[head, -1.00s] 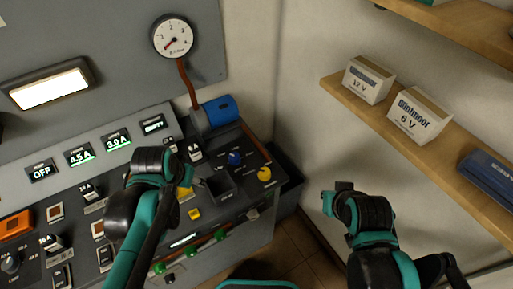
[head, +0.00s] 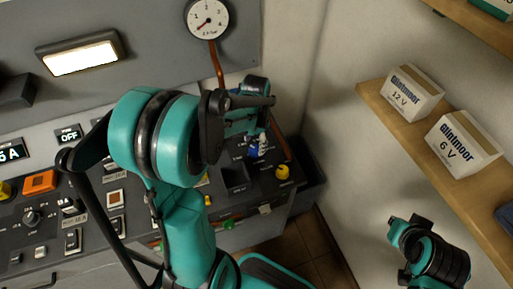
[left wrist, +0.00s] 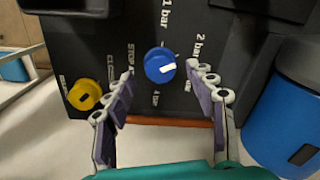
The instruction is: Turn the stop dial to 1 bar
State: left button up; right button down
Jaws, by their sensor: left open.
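The blue stop dial (left wrist: 160,65) sits on the dark panel in the left wrist view, with a white mark slanting toward the right of its face. Around it are printed the labels 1 bar (left wrist: 166,14), 2 bar (left wrist: 203,48) and STOP. My left gripper (left wrist: 159,82) is open, its two fingers on either side of the dial with gaps to it; contact does not show. In the head view my left arm hides much of the panel, and only a bit of the blue dial (head: 253,150) shows. My right gripper (head: 408,226) hangs at the lower right, away from the panel; its jaws are unclear.
A yellow knob (left wrist: 85,95) is beside the dial. A large blue cylinder (left wrist: 288,118) stands close to the right finger. A round gauge (head: 208,20) is on the wall. A shelf with 12 V (head: 411,93) and 6 V (head: 464,144) boxes is at the right.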

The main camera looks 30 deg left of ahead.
aim_at(255, 150)
pick_arm(q)
jog(key=shift+f+b, duration=0.35)
jog(key=shift+f, duration=1)
jog(key=c, duration=1.2)
jog(key=shift+o, duration=0.2)
jog(key=shift+n, duration=0.4)
jog(key=n, duration=0.5)
jog(key=shift+n, duration=0.4)
jog(key=n, duration=0.5)
jog(key=shift+n, duration=0.3)
